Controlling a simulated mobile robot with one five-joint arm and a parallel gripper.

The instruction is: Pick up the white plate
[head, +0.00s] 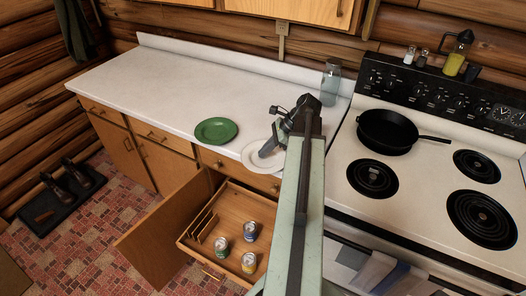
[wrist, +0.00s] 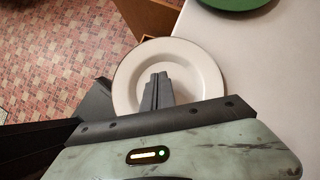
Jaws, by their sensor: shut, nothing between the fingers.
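The white plate (head: 254,159) lies on the white countertop near its front edge, just left of the stove. In the wrist view the white plate (wrist: 207,68) shows a thin dark rim line and its left side reaches the counter's edge. My gripper (head: 268,151) is over the plate, with its fingers closed together and pointing down at it. In the wrist view the fingertips of my gripper (wrist: 158,78) appear over the plate's middle. They hold nothing. I cannot tell whether the tips touch the plate. My arm hides the plate's right part in the head view.
A green plate (head: 216,130) lies left of the white plate. A glass jar (head: 330,83) stands at the back by the stove. A black pan (head: 387,131) sits on the stove. Below the counter, an open drawer (head: 205,262) holds several cans. The counter's left part is clear.

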